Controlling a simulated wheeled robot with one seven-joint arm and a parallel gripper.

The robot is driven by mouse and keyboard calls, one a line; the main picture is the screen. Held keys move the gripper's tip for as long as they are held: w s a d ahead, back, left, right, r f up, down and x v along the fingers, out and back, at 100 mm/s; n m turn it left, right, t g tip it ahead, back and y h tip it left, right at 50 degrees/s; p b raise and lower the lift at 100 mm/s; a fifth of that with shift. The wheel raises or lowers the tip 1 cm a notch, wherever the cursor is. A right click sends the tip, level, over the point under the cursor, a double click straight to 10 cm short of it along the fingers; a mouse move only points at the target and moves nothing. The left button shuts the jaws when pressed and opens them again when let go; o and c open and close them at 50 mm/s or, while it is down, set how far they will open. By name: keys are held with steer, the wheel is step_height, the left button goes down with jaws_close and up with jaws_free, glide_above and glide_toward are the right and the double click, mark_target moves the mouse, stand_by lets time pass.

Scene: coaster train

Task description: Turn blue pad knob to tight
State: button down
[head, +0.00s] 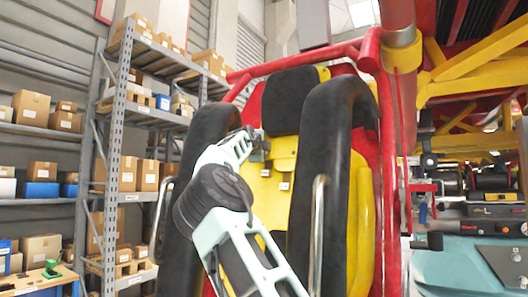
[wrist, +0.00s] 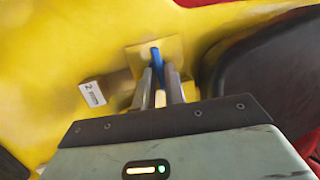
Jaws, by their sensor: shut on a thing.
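The blue knob (wrist: 155,57) shows as a narrow blue strip in the wrist view, standing out from a yellow square plate (wrist: 137,57) on the yellow seat back. My gripper (wrist: 157,80) is shut on the blue knob, one finger on each side of it. The fingers hide much of the knob. In the head view my gripper (head: 258,145) reaches the upper part of the yellow seat (head: 284,150), and my arm hides part of the seat. The knob cannot be made out in the head view.
A white label marked 2 (wrist: 92,94) is left of the knob. A black pad (wrist: 255,75) lies close on the right. Black padded restraints (head: 335,150) flank the seat. Shelves with boxes (head: 130,140) stand at left, and a red post (head: 400,130) at right.

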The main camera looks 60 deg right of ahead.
stand_by(0.4)
steer(key=c, duration=1.5)
jaws_free()
